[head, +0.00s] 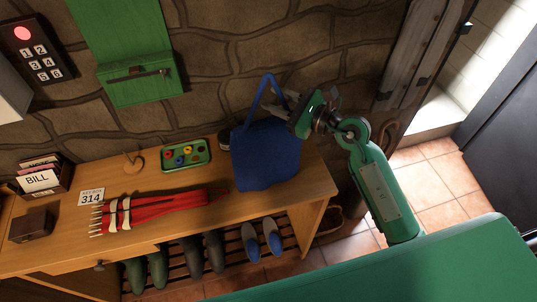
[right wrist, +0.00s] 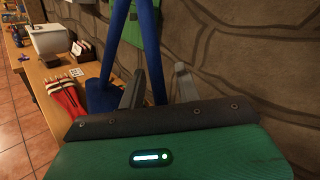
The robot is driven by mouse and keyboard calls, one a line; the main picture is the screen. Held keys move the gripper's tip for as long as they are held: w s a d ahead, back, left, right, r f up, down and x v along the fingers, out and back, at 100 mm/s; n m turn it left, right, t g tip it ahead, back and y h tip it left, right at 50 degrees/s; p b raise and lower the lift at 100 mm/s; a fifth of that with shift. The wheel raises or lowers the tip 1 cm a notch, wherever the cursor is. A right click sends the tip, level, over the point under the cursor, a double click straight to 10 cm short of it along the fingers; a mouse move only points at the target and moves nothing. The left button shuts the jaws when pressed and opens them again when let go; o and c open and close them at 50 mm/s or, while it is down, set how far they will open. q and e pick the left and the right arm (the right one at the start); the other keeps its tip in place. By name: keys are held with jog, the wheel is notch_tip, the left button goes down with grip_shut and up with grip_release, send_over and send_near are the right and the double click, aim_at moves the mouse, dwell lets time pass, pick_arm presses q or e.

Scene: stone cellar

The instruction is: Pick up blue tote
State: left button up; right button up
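The blue tote (head: 265,158) stands upright on the right end of the wooden bench, with its strap handle looped up above it. My right gripper (head: 282,103) is at the handle, above the tote's body. In the right wrist view, the fingers of my right gripper (right wrist: 159,80) are apart. One side of the blue strap (right wrist: 149,35) runs down between them, and the other side passes left of the left finger. The tote's body (right wrist: 100,98) is partly hidden there behind the gripper. My left gripper is not in view.
The bench (head: 165,222) also holds a green tray (head: 185,155) with colored rings, a red umbrella-like bundle (head: 160,205), a 314 card (head: 91,196) and a BILL box (head: 42,178). Boots and shoes stand on the rack below. A stone wall (head: 225,60) rises close behind.

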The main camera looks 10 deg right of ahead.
grip_shut()
dwell(1.2)
